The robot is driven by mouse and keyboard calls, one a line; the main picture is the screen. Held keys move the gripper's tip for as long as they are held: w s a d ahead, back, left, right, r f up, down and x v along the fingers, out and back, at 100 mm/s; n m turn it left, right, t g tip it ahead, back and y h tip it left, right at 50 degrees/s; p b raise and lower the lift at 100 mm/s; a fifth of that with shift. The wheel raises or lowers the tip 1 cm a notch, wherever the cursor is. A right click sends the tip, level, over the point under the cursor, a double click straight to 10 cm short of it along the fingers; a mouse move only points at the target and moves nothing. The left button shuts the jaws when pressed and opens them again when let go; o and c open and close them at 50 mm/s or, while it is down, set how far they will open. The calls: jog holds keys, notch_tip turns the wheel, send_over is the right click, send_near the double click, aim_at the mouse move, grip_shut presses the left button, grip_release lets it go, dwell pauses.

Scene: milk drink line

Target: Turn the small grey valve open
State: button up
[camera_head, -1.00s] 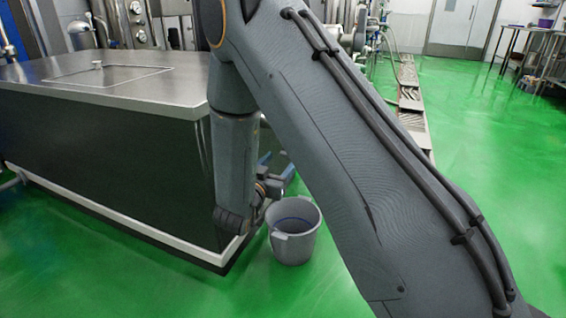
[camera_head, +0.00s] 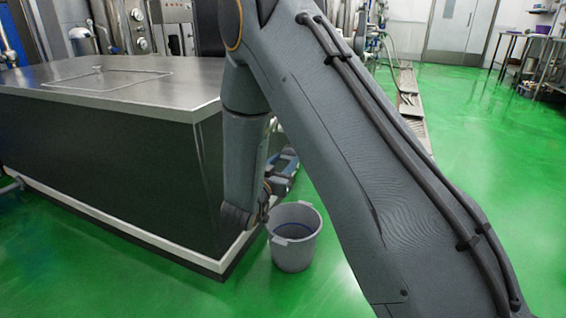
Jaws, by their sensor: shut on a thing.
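My gripper (camera_head: 284,166) is partly in view beyond my forearm, beside the right end of the steel-topped tank and above the bucket. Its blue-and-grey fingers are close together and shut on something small. The small grey valve cannot be made out; the gripper and my arm cover that spot, so its handle angle cannot be read.
A grey bucket (camera_head: 294,253) stands on the green floor below my gripper, close to the corner of the steel-topped tank (camera_head: 200,90). A floor drain channel (camera_head: 411,105) runs behind my arm. The green floor at right is clear.

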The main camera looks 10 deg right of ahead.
jog(key=shift+a+n+p, duration=0.15)
jog(key=shift+n+p, duration=0.15)
jog(key=shift+p, duration=0.1)
jog(key=n+p, duration=0.3)
jog(key=p, duration=0.2)
jog(key=shift+r, duration=0.2)
jog(key=n+p, duration=0.5)
jog(key=shift+w+a+f, duration=0.1)
jog(key=n+p, duration=0.3)
jog(key=n, duration=0.1)
jog(key=shift+w+f+p, duration=0.1)
jog(key=shift+p, duration=0.25)
jog(key=shift+a+f+n+p, duration=0.15)
jog(key=shift+n+p, duration=1)
jog(key=shift+n, duration=1.55)
jog(key=o, duration=1.1)
jog(key=shift+c, duration=0.2)
jog(key=shift+f, duration=0.1)
